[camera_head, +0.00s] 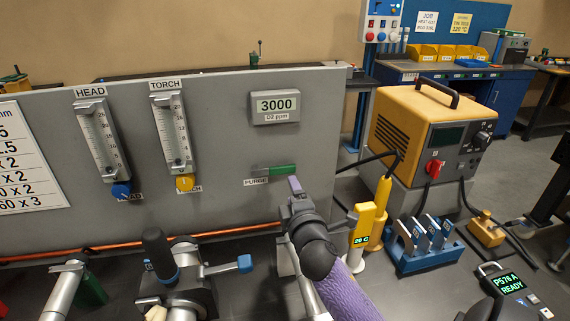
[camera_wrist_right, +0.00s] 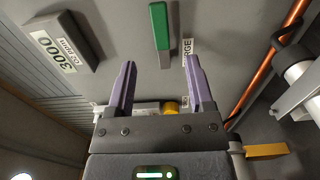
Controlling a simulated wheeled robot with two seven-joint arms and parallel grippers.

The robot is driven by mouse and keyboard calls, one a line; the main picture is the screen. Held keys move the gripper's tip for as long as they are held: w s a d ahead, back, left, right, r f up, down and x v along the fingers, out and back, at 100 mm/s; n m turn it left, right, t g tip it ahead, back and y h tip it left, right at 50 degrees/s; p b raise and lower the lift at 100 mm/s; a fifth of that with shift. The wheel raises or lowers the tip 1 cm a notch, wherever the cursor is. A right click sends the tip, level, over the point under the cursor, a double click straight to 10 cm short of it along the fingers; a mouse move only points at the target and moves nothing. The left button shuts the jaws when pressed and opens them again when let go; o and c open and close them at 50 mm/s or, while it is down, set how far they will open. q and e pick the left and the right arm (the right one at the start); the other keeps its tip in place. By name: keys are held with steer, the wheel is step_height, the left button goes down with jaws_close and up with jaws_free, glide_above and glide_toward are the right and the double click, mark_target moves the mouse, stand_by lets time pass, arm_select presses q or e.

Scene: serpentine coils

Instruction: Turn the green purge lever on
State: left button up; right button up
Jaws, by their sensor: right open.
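The green purge lever (camera_head: 281,169) lies sideways on the grey panel (camera_head: 222,135), above and right of the PURGE label (camera_head: 256,181). Its green part points right from a short grey part. My right gripper (camera_head: 295,187) is just below and in front of the lever's right end. In the right wrist view the lever (camera_wrist_right: 159,26) lies ahead of the gap between my purple fingers. My right gripper (camera_wrist_right: 161,66) is open and empty there, and the fingers look apart from the lever. My left gripper is not in view.
The HEAD (camera_head: 104,140) and TORCH (camera_head: 172,133) flow meters and the 3000 ppm display (camera_head: 275,107) are on the panel. A copper pipe (camera_head: 105,250) runs low along it. A yellow power unit (camera_head: 402,118), a yellow probe (camera_head: 365,222) and a blue rack (camera_head: 425,262) stand right.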

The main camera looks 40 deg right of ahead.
mark_target(284, 171)
steer(key=b+x, duration=0.1)
steer(key=x, duration=0.7)
steer(key=shift+a+f+b, duration=0.15)
steer(key=shift+b, duration=0.15)
steer(key=shift+w+d, duration=0.2)
steer(key=shift+w, duration=0.1)
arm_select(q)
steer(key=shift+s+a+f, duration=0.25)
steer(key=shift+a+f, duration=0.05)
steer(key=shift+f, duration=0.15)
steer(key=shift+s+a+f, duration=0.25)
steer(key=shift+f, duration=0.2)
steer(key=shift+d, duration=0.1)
arm_select(e)
steer(key=shift+c, duration=1)
jaws_close()
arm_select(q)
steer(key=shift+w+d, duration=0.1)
